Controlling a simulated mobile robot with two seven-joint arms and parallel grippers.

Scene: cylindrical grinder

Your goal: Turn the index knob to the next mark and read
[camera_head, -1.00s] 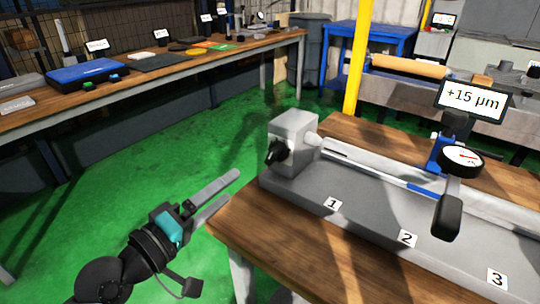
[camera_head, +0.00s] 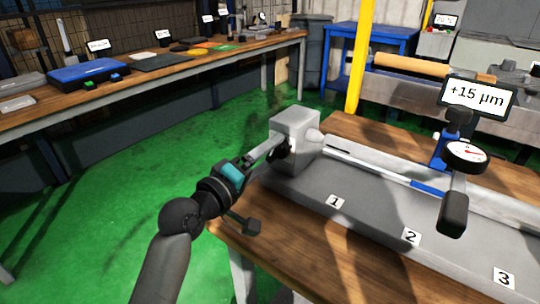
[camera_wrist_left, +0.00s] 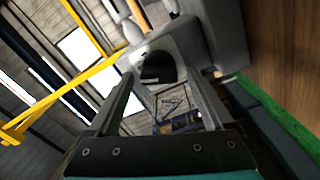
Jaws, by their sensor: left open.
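The black index knob (camera_head: 284,152) sits on the left face of the grey headstock (camera_head: 300,130), partly hidden behind my gripper. My left gripper (camera_head: 272,149) is open, with its fingers pointing at the knob. In the left wrist view the knob (camera_wrist_left: 157,68) shows ahead, between the two spread fingers (camera_wrist_left: 166,80); whether they touch it I cannot tell. The display (camera_head: 477,96) reads "+15 µm". The dial gauge (camera_head: 467,155) with a red needle stands below it; its exact reading is too small to tell. My right gripper is not in view.
The grey bed (camera_head: 370,215) carries marks 1, 2 and 3 and lies on a wooden table (camera_head: 285,233). A thin bar with a blue section runs right from the headstock. A yellow post (camera_head: 360,55) stands behind. Green floor is free at left.

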